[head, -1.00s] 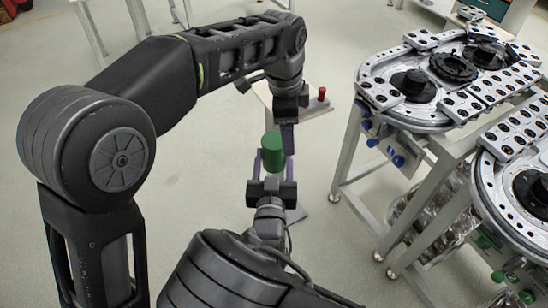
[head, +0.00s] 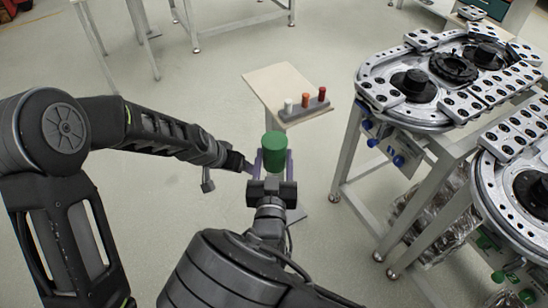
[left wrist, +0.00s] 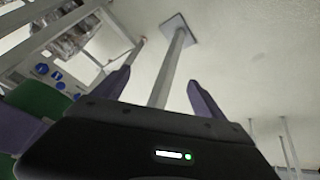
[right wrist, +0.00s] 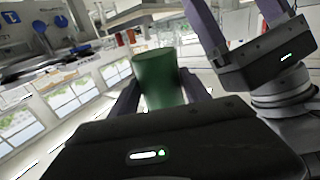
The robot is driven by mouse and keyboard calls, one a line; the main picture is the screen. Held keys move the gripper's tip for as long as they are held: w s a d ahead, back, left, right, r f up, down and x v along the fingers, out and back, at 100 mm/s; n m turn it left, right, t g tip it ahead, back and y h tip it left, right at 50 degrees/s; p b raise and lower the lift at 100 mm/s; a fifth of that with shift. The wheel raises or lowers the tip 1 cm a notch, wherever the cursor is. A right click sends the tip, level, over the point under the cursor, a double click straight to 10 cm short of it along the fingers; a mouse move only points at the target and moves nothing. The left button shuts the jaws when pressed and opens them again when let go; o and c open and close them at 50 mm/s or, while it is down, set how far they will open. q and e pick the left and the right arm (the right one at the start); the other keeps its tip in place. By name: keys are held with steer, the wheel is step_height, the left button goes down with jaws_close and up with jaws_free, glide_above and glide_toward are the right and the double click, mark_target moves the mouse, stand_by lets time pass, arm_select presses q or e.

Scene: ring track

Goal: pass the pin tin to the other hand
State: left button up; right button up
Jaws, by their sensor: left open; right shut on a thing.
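The pin tin is a green cylinder (head: 275,150), upright between the fingers of my right gripper (head: 274,163), which is shut on it in mid-air. The tin also stands between those fingers in the right wrist view (right wrist: 157,82). My left gripper (head: 248,166) is just left of the tin in the head view, its jaws partly hidden. Its fingers are spread and empty in the left wrist view (left wrist: 162,92), where part of the green tin (left wrist: 50,98) shows at the left edge, outside those fingers. The left gripper's fingers also show in the right wrist view (right wrist: 238,22).
A small pale table (head: 275,88) beyond the grippers bears a grey rack (head: 304,111) with white, orange and red pegs. The metal ring track (head: 400,120) on its stand is at the right. The floor at the left is open.

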arm_select(q)
steer(key=s+d+f+n+g, duration=0.2)
steer(key=s+f, duration=0.7)
steer(key=s, duration=0.5)
steer(key=s+d+f+n+g, duration=0.2)
steer(key=s+f, duration=0.7)
steer(key=s, duration=0.5)
steer(key=shift+f+n+h, duration=0.25)
steer(key=shift+n+h, duration=0.15)
steer(key=shift+n, duration=0.2)
